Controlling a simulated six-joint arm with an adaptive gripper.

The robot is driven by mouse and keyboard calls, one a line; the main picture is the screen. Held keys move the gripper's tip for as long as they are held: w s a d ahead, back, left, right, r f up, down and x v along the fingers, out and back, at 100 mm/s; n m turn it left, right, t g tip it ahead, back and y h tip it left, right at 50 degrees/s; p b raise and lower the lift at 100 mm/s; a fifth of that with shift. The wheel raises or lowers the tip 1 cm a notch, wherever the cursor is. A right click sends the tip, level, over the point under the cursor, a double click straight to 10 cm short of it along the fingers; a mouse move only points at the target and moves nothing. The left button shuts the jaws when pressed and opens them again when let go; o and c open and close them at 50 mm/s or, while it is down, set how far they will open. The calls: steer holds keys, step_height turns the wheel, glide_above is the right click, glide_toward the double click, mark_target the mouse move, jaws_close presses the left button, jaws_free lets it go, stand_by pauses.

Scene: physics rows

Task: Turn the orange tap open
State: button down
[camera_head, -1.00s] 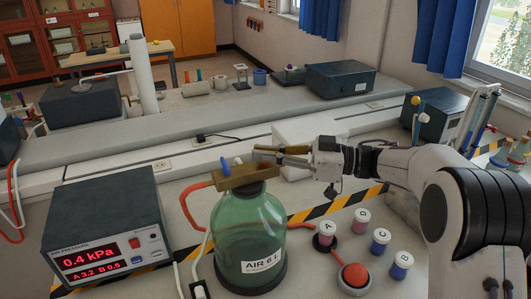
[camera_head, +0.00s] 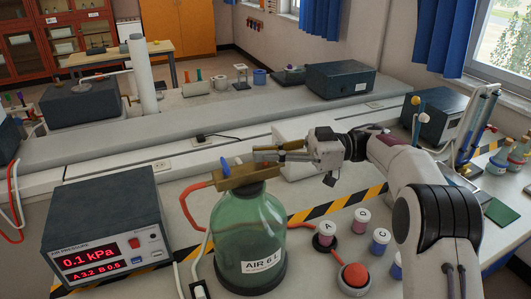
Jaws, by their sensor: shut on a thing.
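The green glass bottle labelled AIR 6 L (camera_head: 250,228) stands upright at the front middle. A brown block (camera_head: 236,180) sits on its neck. A blue tap handle (camera_head: 225,163) sticks up from the block's left part. My gripper (camera_head: 262,155) reaches in from the right, just above the block's right part. Its fingers are shut on the orange tap's handle, which they hide almost wholly. I cannot make out the handle's angle. The air pressure meter (camera_head: 105,232) at the left reads 0.1 kPa in red digits.
Small lidded jars, among them A (camera_head: 325,237) and C (camera_head: 361,219), stand right of the bottle. Red hose (camera_head: 189,205) runs from the block's left side. A striped strip (camera_head: 340,203) crosses the bench behind.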

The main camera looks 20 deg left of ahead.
steer(key=shift+r+n+g+h, duration=0.15)
steer(key=shift+n+g+h, duration=0.65)
steer(key=shift+n+g, duration=0.25)
steer(key=c, duration=2.2)
jaws_free()
steer(key=shift+m+t+y, duration=1.5)
steer(key=shift+m+t, duration=0.65)
steer(key=shift+t, duration=0.5)
